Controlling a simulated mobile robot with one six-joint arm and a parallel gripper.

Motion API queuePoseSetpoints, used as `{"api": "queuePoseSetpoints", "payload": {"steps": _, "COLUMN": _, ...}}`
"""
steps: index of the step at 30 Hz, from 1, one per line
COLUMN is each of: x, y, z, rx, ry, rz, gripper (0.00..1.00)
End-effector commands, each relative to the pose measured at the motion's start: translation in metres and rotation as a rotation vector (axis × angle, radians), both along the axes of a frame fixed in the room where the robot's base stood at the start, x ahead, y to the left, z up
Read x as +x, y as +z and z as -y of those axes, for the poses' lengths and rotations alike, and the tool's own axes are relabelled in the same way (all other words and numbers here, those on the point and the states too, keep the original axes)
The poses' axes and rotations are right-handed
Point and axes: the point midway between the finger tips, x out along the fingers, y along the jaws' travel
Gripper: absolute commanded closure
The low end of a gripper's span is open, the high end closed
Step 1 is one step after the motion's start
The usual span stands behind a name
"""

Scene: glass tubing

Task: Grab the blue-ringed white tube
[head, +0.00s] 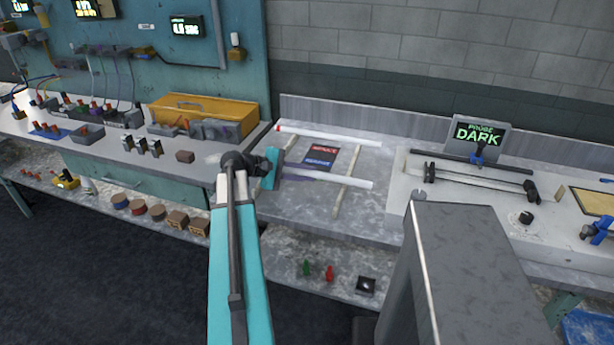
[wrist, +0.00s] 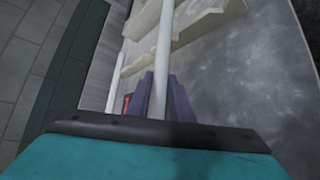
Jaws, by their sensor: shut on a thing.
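A white tube (head: 335,180) lies near the front of the grey bench section, its left part hidden by my gripper (head: 285,174). In the wrist view this tube (wrist: 160,55) runs between the two purple fingers of my gripper (wrist: 162,98), which is shut on it. No blue ring shows clearly on the visible part. A second white tube (head: 325,139) with a red end lies farther back, apart from my gripper; it also shows at the left in the wrist view (wrist: 116,80).
Two pale strips (head: 349,176) lie across the bench under the tubes. A red and blue card (head: 319,158) lies between the tubes. A yellow box (head: 205,112) stands to the left. A sign reading "DARK" (head: 478,138) and a dark rod fixture (head: 480,181) are to the right.

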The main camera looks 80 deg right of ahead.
Motion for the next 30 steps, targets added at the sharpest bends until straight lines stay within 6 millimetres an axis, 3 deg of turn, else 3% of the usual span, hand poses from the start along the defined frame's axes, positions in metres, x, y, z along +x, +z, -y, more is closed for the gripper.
{"api": "queuePoseSetpoints", "payload": {"steps": 6, "x": 0.000, "y": 0.019, "z": 0.000, "rx": -0.002, "ry": 0.000, "rz": 0.001, "gripper": 1.00}}
{"api": "queuePoseSetpoints", "payload": {"steps": 30, "x": 0.018, "y": 0.027, "z": -0.112, "rx": -0.001, "ry": 0.002, "rz": 0.000, "gripper": 1.00}}
